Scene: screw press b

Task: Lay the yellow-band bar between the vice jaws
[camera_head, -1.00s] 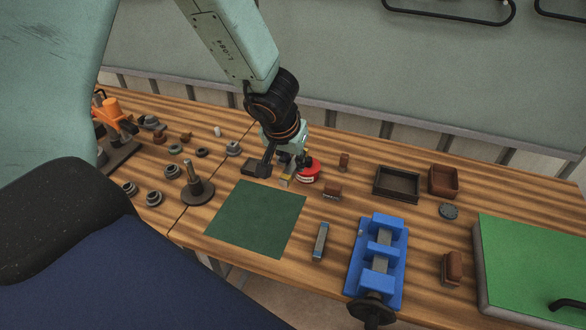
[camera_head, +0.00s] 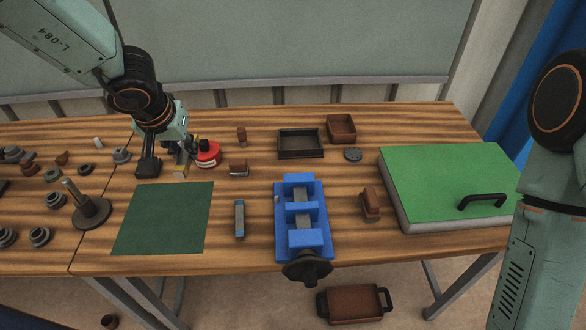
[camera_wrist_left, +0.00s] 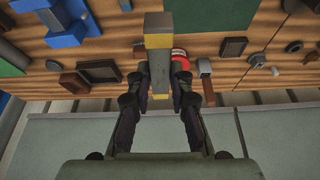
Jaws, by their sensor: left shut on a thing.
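My left gripper (camera_head: 170,158) is shut on the yellow-band bar (camera_head: 181,168), at the back left of the bench beside a red tin. In the left wrist view the grey bar (camera_wrist_left: 158,62) with yellow bands sits between the fingers of this gripper (camera_wrist_left: 160,92). The blue vice (camera_head: 302,238) stands at the front middle of the bench, well right of the held bar, with a grey strip between its blocks and a dark handwheel in front. It also shows at the upper left of the left wrist view (camera_wrist_left: 63,22). My right gripper is out of view.
A blue-banded bar (camera_head: 239,219) lies left of the vice, and a green mat (camera_head: 163,218) beyond it. The red tin (camera_head: 207,154) is close to the gripper. Dark trays (camera_head: 300,153) stand behind the vice. A wooden-topped block (camera_head: 370,203) and a green-topped case (camera_head: 440,175) lie right.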

